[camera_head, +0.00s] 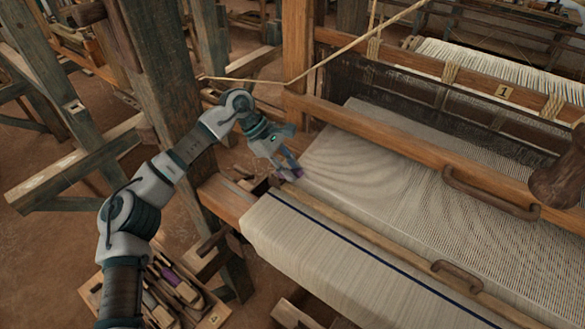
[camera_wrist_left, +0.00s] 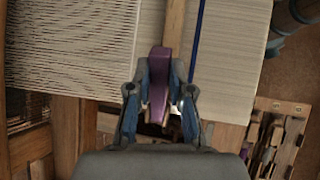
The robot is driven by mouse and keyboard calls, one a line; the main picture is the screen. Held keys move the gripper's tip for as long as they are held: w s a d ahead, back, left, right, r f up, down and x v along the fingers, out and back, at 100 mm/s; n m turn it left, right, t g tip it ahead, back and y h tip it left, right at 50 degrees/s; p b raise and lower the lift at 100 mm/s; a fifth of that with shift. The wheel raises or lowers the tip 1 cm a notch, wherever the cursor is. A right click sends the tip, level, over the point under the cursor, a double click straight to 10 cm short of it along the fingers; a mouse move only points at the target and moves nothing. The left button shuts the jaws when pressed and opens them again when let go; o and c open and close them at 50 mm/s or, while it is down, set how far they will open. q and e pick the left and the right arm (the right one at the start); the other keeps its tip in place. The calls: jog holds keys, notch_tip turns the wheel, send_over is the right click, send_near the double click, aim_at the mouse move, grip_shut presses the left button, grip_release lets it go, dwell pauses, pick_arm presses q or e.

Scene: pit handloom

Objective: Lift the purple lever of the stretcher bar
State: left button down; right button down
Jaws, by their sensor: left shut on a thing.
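The purple lever (camera_wrist_left: 158,85) stands between the two fingers of my left gripper (camera_wrist_left: 160,92) in the left wrist view, and the fingers are shut on it. In the head view my left gripper (camera_head: 289,172) reaches down to the left edge of the cloth, with a bit of purple at its fingertips. The wooden stretcher bar (camera_head: 375,238) runs across the cloth from near the gripper toward the lower right. The lever's base is partly hidden by the fingers. My right gripper is not in view.
Wooden handles (camera_head: 490,195) sit on the beam at right. A thick post (camera_head: 160,75) stands close behind my left arm. A tool tray (camera_head: 215,316) lies low at left.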

pick_arm(q)
jog(key=shift+a, duration=0.1)
jog(key=c, duration=1)
grip_release()
jog(key=shift+c, duration=0.2)
jog(key=shift+a, duration=0.1)
jog(key=v, duration=1.2)
jog(key=shift+f, duration=0.1)
